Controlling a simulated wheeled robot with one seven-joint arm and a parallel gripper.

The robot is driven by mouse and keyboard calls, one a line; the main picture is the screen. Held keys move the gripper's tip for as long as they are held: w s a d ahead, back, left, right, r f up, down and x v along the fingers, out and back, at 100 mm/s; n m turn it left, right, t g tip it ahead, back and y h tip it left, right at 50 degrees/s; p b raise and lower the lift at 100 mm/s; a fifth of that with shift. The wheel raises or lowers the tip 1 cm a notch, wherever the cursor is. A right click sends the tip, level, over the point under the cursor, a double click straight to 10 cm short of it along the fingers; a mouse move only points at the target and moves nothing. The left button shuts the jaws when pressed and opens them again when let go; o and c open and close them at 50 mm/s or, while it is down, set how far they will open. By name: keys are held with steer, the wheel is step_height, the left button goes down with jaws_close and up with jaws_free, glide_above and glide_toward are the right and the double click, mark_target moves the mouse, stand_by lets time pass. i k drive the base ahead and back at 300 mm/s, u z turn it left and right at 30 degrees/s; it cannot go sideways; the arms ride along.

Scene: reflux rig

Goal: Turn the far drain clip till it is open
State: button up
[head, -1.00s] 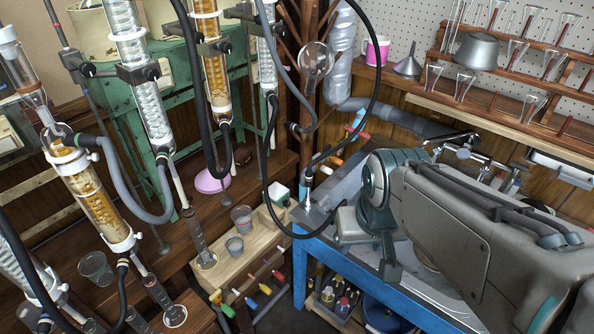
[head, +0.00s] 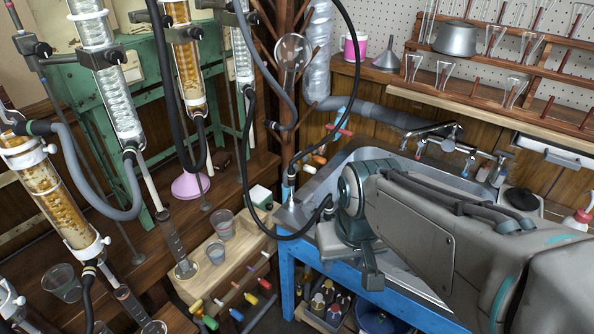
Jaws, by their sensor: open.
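Below the glass columns, a dark slotted clip-like piece (head: 173,236) slants down from a white outlet to a small beaker; I take it as the far drain clip. A similar piece (head: 132,300) sits lower, nearer me. Whether the far clip is open or shut is too small to tell. My gripper (head: 350,256) hangs at the end of my grey arm, over the front of the blue bench, well to the right of the clip. It is open, and nothing shows in its jaws. My wrist hides part of the sink behind it.
A wooden block (head: 232,255) with cups stands between the clip and the blue bench (head: 400,309). Black hoses (head: 258,190) loop between the columns and bench. A wooden post (head: 291,150) rises behind.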

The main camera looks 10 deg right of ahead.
mark_target(307, 202)
steer(key=z, duration=2.5)
steer(key=k, duration=1.3)
steer(key=u, duration=1.5)
steer(key=i, duration=0.5)
steer(key=u, duration=0.1)
